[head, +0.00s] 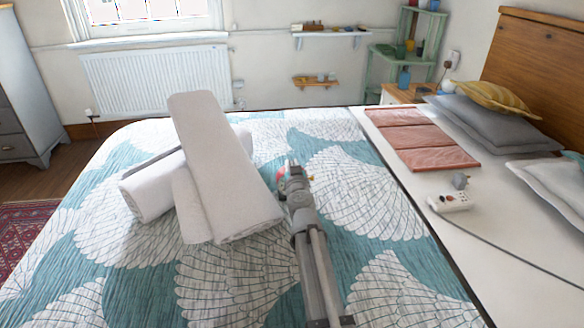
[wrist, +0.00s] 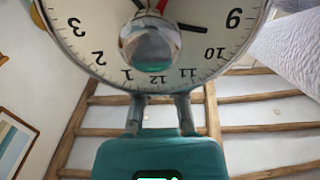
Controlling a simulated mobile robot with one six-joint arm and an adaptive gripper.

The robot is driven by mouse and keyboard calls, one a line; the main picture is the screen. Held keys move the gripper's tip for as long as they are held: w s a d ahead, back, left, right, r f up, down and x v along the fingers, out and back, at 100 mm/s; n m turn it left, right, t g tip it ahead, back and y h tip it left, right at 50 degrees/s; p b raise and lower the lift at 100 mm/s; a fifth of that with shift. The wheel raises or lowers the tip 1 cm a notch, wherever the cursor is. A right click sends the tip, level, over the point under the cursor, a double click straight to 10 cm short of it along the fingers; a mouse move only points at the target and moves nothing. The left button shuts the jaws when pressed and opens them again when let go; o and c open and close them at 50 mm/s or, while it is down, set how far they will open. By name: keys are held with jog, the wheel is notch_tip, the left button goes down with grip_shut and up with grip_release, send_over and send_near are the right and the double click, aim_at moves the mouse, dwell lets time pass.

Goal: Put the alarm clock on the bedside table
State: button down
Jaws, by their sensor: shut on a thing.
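The alarm clock (wrist: 100,58) fills the top of the wrist view, very close, with its white face and black numerals upside down. A shiny round ball covers the middle of its face. A teal block with two short posts shows below the face. In the head view my gripper (head: 293,174) is above the bed, right of the rolled towels, shut on the clock, which is mostly hidden there by my arm. The bedside table (head: 396,93) is at the back right, between the bed and the green shelf, with a small dark item on top.
White rolled towels (head: 222,165) lie on the patterned quilt (head: 335,285) left of my arm. A folded pink cloth (head: 418,138), a power strip (head: 450,202) with a cable, and pillows (head: 490,122) are to the right. A green corner shelf (head: 388,62) stands behind the bedside table.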

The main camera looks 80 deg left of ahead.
jog(key=shift+f, duration=0.1)
jog(key=c, duration=0.7)
grip_release()
jog(key=shift+r, duration=0.2)
jog(key=d, duration=1.2)
